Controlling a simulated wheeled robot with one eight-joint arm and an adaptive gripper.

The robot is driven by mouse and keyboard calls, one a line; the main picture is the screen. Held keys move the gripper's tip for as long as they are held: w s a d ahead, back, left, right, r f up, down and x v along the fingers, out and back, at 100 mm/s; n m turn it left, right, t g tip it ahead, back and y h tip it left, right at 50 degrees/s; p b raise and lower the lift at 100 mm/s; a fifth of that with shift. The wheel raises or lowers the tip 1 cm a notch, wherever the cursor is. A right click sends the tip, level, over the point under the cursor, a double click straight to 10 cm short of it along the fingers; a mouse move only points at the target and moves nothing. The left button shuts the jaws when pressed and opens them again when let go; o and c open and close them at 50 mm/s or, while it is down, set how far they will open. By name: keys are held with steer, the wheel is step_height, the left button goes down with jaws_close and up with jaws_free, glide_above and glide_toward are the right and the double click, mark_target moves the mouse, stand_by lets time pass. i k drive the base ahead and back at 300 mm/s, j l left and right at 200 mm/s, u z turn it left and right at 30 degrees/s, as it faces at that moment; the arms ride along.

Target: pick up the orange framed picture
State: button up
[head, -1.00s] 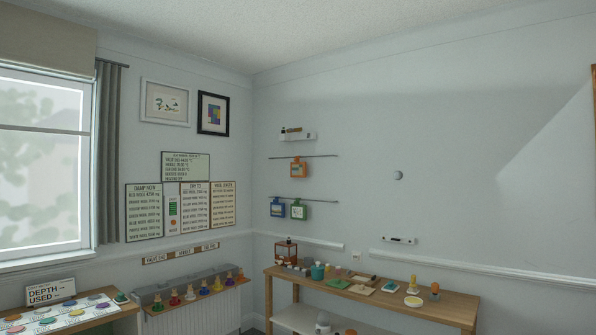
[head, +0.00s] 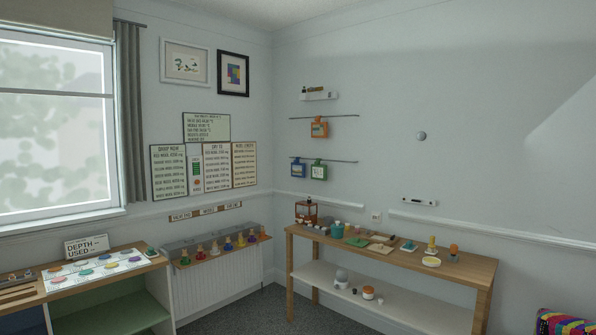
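The orange framed picture (head: 319,128) is a small orange tag-like frame with a paler middle. It hangs from the upper thin rail (head: 340,116) on the right-hand wall, near the room corner. Below it, a blue framed picture (head: 298,170) and a green framed picture (head: 319,171) hang from a lower rail (head: 335,160). Nothing covers the orange one. My gripper is not in view.
A wooden table (head: 470,266) with craft items and a white lower shelf (head: 410,307) stands below the rails. A radiator (head: 215,284) and a desk (head: 150,263) are to the left. A colourful patterned thing (head: 563,323) is at the lower right. Grey carpet (head: 262,308) shows between desk and table.

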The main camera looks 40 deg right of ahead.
mark_target(318, 129)
steer(key=z, duration=1.25)
steer(key=i+u, duration=0.4)
steer(key=i, duration=2.6)
